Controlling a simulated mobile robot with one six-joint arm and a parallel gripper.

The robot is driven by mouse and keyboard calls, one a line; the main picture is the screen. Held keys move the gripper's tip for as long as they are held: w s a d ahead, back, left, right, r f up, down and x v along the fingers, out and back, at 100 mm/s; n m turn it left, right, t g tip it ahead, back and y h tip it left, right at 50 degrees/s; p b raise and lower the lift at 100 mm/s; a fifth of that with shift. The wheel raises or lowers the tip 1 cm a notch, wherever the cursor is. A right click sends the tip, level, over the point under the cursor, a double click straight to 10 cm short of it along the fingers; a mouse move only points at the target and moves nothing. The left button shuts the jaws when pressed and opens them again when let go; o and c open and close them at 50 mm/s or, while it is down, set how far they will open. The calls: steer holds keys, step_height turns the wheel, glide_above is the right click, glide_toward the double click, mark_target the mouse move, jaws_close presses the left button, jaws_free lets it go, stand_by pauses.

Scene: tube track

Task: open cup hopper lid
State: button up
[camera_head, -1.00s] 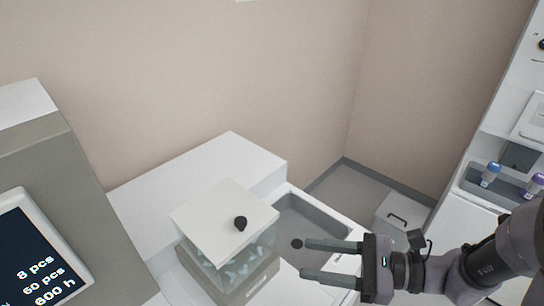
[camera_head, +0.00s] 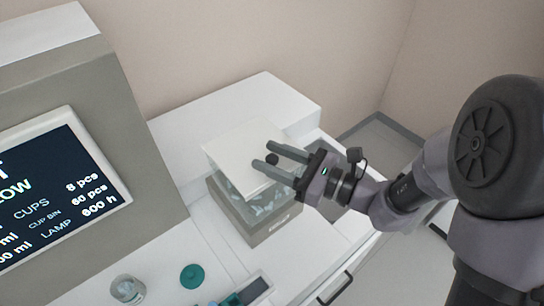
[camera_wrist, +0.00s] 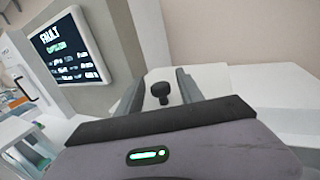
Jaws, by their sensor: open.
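The cup hopper (camera_head: 262,217) is a clear-walled box on a grey-brown base, with pale cups showing inside. Its flat white lid (camera_head: 233,152) lies closed on top, with a black knob (camera_head: 271,159) near the right side. My gripper (camera_head: 262,156) is open over the lid, its two fingers reaching to either side of the knob. In the wrist view the black knob (camera_wrist: 160,91) stands upright between the open fingers, apart from both. Whether the fingers touch the lid is not clear.
A grey machine with a screen (camera_head: 58,190) stands at the left; its screen reads FAULT in the wrist view (camera_wrist: 66,52). A clear cup (camera_head: 127,290) and a teal round cap (camera_head: 193,276) are on the counter in front. A white block (camera_head: 255,97) stands behind the hopper.

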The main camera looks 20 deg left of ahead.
steer(key=shift+c, duration=0.2)
jaws_close()
stand_by(1.3)
